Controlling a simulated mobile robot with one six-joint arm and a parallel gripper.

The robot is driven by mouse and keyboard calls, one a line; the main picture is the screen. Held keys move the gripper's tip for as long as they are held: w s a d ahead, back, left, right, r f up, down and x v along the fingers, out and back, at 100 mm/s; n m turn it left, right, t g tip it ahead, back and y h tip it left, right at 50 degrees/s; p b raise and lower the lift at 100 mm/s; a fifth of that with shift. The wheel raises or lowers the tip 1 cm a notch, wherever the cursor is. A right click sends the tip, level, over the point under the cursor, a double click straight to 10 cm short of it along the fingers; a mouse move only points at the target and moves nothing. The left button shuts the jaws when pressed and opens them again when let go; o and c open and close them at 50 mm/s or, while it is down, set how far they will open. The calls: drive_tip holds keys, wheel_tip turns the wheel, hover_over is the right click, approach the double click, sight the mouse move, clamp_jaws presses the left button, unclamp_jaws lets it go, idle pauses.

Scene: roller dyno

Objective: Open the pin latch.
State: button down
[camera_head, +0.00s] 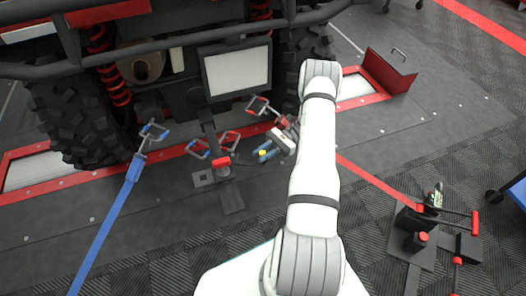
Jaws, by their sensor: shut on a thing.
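My gripper (266,151) is at the end of my white arm, low in front of the vehicle and to the right of the screen's post. Its blue-tipped fingers are shut on a small yellow part (262,153). I cannot tell from this view whether this part is the pin latch's knob. The rest of the latch is too small or hidden beside the fingers to make out.
A screen (237,72) stands on a dark post with a red-marked base (221,161). Red and blue clasps hang nearby. A blue strap (106,227) runs down at left.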

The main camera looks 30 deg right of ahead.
drive_tip(key=c, duration=1.3)
unclamp_jaws()
drive_tip(key=shift+a, duration=0.1)
wheel_tip(320, 180, up, 10)
drive_tip(key=p, duration=0.4)
drive_tip(key=shift+c, duration=0.3)
